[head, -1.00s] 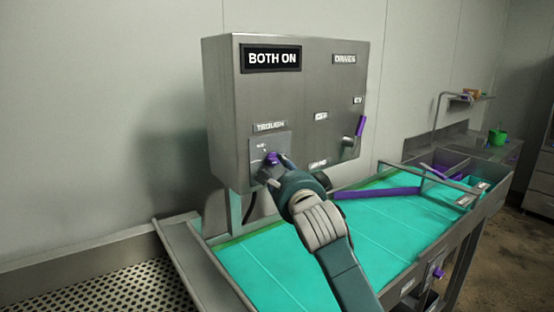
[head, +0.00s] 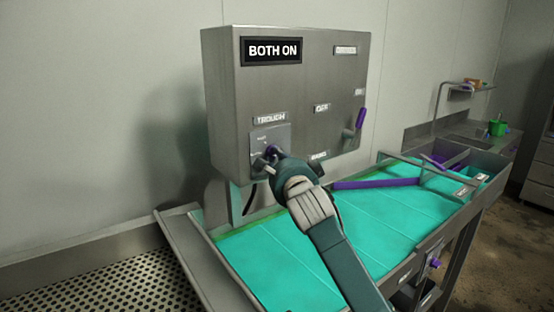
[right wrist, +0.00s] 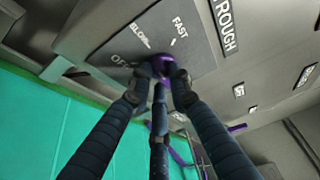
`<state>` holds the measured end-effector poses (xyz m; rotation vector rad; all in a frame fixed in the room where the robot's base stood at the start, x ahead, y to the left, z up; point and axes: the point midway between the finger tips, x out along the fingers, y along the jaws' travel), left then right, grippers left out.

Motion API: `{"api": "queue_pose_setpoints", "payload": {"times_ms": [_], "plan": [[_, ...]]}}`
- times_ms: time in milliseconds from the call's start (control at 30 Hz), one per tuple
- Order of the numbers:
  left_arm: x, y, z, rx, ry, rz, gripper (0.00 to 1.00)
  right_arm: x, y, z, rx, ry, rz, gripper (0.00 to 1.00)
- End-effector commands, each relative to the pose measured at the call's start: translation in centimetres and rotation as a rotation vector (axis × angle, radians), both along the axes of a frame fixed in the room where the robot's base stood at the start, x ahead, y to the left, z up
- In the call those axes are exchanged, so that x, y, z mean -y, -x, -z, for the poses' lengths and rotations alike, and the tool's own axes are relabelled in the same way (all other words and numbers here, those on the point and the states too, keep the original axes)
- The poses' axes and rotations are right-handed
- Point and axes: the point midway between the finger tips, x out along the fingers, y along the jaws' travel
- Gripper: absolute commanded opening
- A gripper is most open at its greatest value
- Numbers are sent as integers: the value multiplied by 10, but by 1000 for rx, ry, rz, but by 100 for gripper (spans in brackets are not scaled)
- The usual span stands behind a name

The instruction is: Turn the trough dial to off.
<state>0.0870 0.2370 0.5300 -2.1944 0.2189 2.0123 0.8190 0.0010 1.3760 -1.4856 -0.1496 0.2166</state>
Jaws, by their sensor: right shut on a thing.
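The trough dial is a small purple knob (right wrist: 163,66) on a square plate (right wrist: 150,45) marked OFF, SLOW and FAST. The plate is at the lower left of a grey control box (head: 300,85), under the TROUGH label (head: 270,118). My right gripper (head: 267,158) reaches it from below right. The display (head: 271,51) reads BOTH ON. My left gripper is not in view.
A lever with a purple handle (head: 360,118) sticks out at the right of the box. A teal belt (head: 310,250) runs below, with a purple bar (head: 375,184) across it. A perforated metal surface (head: 100,290) lies at the lower left.

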Motion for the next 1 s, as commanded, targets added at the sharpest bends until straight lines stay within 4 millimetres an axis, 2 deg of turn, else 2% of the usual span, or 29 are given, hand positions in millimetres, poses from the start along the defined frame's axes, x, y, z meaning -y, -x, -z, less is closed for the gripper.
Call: {"api": "queue_pose_setpoints", "payload": {"times_ms": [167,367,700,1000], "plan": [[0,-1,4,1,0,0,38,0,0,2,6,8,1,0],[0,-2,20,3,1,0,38,0,0,7,44,58,1,0],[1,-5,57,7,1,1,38,3,-2,10,202,277,2,0],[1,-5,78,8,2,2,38,6,-4,11,357,494,3,0]]}}
